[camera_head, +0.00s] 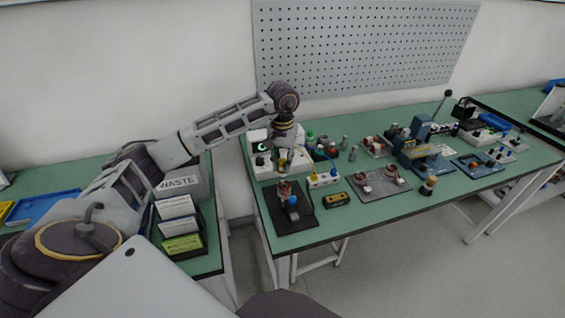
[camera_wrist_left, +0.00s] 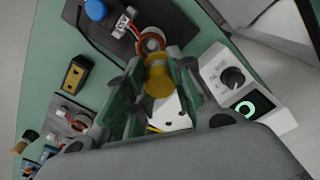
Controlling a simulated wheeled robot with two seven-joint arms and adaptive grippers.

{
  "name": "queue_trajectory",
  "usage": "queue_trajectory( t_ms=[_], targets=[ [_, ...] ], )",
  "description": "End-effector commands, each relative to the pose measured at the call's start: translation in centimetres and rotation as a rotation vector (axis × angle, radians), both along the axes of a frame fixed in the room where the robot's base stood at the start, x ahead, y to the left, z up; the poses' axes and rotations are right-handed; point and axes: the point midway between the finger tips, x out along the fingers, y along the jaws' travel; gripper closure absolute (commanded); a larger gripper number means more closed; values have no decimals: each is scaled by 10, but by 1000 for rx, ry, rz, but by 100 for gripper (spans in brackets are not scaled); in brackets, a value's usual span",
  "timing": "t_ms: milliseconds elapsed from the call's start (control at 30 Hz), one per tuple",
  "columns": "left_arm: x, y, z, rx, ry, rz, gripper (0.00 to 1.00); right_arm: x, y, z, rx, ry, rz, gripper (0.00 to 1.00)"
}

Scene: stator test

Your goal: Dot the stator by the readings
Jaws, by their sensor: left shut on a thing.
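A stator with copper-coloured windings (camera_head: 284,188) sits on a black mat (camera_head: 300,222) near the bench's left end; it also shows in the left wrist view (camera_wrist_left: 150,43), just beyond the fingertips. A blue round part (camera_head: 293,201) is beside it. My left gripper (camera_head: 284,155) points down above the stator's far side. In the left wrist view its fingers (camera_wrist_left: 157,88) are shut on a yellow-ended, roughly cylindrical thing (camera_wrist_left: 158,80). Whether this touches the stator I cannot tell. A white meter (camera_wrist_left: 228,78) with a black dial and lit green ring stands close by. My right gripper is out of view.
A white holder (camera_head: 323,181) with coloured pieces stands right of the stator, near a yellow-black device (camera_head: 337,199). A grey mat (camera_head: 376,190) bears more wound parts. A blue press (camera_head: 418,140) stands farther right. A WASTE box (camera_head: 180,183) is on the left bench.

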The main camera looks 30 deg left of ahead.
Motion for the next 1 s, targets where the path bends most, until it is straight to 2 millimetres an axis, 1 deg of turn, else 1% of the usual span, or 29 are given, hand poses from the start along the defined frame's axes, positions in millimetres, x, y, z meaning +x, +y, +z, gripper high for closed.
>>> queue_trajectory(
  t_ms=[33, 200, 1000],
  targets=[
    [0, 0, 0, 0, 0, 0, 98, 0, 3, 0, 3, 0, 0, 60],
    [0, 0, -2, 0, 0, 0, 98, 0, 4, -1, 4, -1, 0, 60],
    [0, 0, -7, 0, 0, 0, 98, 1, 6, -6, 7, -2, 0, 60]
  ],
)
